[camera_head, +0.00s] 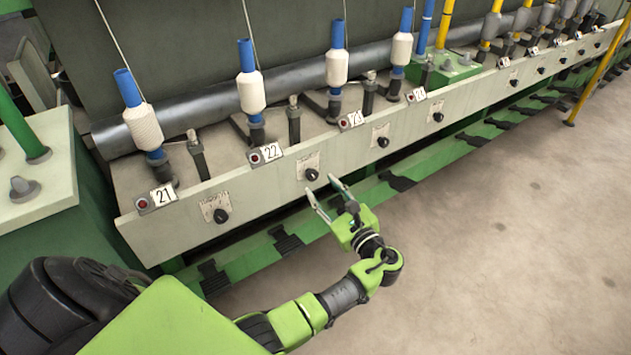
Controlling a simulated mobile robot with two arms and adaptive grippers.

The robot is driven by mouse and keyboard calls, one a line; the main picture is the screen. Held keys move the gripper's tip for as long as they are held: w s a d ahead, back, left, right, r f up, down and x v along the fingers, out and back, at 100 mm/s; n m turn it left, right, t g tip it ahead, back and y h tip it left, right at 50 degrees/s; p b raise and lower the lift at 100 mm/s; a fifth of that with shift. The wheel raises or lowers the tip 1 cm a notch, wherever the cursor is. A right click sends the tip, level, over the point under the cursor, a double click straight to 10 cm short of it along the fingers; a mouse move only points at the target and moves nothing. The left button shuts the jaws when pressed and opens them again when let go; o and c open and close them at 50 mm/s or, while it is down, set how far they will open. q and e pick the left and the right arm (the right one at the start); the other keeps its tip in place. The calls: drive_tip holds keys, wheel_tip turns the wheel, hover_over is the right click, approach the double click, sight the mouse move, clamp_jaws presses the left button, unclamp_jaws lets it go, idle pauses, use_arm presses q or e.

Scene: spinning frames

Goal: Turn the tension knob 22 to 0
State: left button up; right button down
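The tension knob 22 (312,174) is a small black knob on a pale dial plate (307,161), on the front panel of the spinning frame. It sits below and right of the number 22 label (271,152). My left gripper (320,184) is open, its two thin fingers apart and pointing at the panel. The fingertips are close to the knob, just below and right of it in the picture. I see nothing between the fingers, and cannot tell whether they touch the knob. The pointer reading is too small to make out. My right gripper is out of view.
Similar knobs sit along the panel, including one under label 21 (221,215) and one under label 23 (383,142). White bobbins (251,92) on blue holders stand above. A green rail (335,205) runs below the panel. The concrete floor (500,230) at right is clear.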

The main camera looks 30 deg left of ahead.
sight(314, 178)
use_arm(q)
drive_tip(key=x, duration=0.4)
drive_tip(key=shift+w+a+b, duration=0.2)
drive_tip(key=shift+a+b, duration=0.1)
drive_tip(key=shift+a, duration=0.05)
drive_tip(key=c, duration=1.1)
